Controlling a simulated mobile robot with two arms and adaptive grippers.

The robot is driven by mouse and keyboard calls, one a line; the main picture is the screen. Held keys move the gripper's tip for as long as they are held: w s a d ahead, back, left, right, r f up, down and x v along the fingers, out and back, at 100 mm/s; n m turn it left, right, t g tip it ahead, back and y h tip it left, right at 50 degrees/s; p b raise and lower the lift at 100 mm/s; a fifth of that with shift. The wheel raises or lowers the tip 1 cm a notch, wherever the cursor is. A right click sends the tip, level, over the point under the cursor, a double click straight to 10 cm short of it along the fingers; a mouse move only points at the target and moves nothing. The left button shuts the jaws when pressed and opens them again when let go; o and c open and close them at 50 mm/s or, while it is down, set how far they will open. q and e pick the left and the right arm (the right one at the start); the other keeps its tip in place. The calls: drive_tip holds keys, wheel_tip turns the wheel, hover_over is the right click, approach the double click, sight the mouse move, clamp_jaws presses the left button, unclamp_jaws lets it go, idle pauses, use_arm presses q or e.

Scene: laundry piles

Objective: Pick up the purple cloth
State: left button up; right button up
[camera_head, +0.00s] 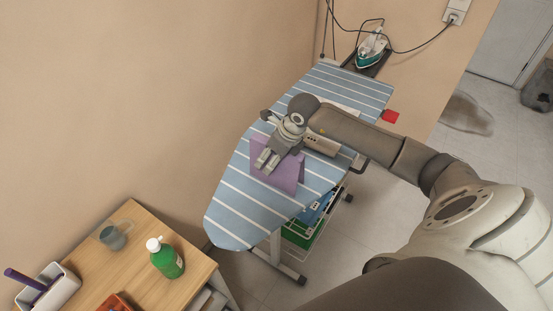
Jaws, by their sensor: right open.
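The purple cloth (286,178) lies on the blue-and-white striped ironing board (236,212), around the middle of the board. My right gripper (266,161) is over the cloth's upper left part, with its fingers pointing down towards it. The gripper is open. I cannot tell whether the fingertips touch the cloth. My gripper and wrist hide part of the cloth's far side. My left gripper is not in view.
An iron (371,48) stands on a rest at the board's far end. A wooden table (137,262) at lower left holds a green bottle (167,262), a glass (112,236) and a white holder (47,289). A green crate (303,236) sits beneath the board.

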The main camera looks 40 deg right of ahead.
drive_tip(key=shift+c, duration=0.5)
drive_tip(key=c, duration=1)
drive_tip(key=shift+c, duration=0.2)
drive_tip(key=shift+r+p, duration=0.3)
drive_tip(key=shift+p, duration=0.2)
wheel_tip(320, 180, up, 3)
drive_tip(key=b, duration=0.3)
drive_tip(key=shift+s+a+r, duration=0.1)
drive_tip(key=s+a+r+b, duration=0.4)
drive_tip(key=s+a+r, duration=0.2)
drive_tip(key=s+r, duration=0.3)
drive_tip(key=s, duration=0.3)
drive_tip(key=shift+a+r, duration=0.35)
drive_tip(key=shift+a, duration=0.05)
